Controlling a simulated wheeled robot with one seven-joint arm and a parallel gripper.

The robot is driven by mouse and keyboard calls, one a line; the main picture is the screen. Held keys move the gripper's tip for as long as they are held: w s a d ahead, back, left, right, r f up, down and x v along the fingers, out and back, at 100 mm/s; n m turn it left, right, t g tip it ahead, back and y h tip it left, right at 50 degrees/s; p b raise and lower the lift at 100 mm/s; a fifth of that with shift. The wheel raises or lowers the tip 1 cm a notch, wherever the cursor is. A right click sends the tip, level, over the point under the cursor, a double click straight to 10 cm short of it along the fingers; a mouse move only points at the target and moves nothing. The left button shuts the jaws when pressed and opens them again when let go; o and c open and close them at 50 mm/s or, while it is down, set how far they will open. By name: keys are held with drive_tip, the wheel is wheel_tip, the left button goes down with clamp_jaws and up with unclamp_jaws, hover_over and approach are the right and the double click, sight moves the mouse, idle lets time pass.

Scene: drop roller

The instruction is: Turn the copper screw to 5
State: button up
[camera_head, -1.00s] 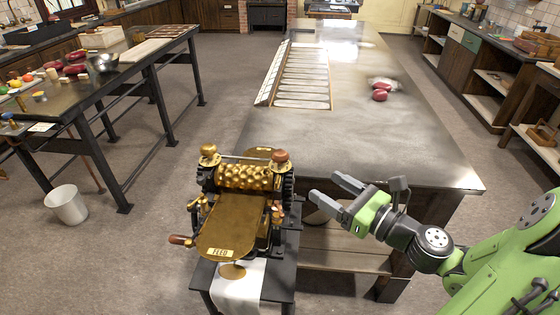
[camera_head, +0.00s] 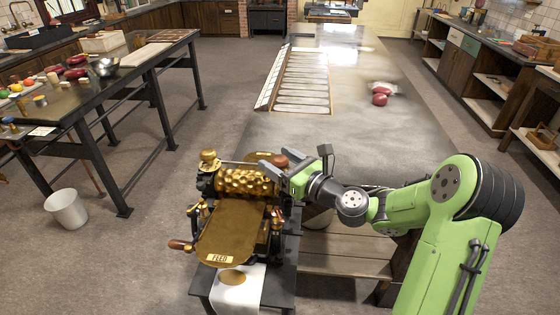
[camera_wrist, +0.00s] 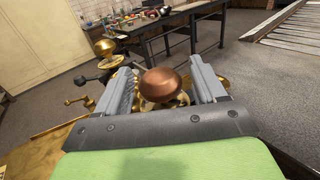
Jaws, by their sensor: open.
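The copper screw (camera_head: 280,160) has a rounded copper-brown knob and stands on the right side of the brass drop roller (camera_head: 246,182). In the wrist view the copper screw (camera_wrist: 162,84) sits between my two fingers, with a gap visible on its sides. My gripper (camera_head: 268,160) is open around the knob, reaching in from the right; in the wrist view my gripper (camera_wrist: 160,80) shows both fingers apart. A brass knob (camera_head: 208,155) stands on the roller's left side; this brass knob (camera_wrist: 105,47) also shows at upper left in the wrist view. I cannot read any dial number.
The feed plate (camera_head: 228,235) slopes toward the front, with a crank handle (camera_head: 180,244) at left. A long metal table (camera_head: 370,130) lies behind and right, holding dark red lumps (camera_head: 379,98). A white bucket (camera_head: 66,206) stands on the floor at left.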

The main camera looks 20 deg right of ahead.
drive_tip(key=shift+c, duration=0.2)
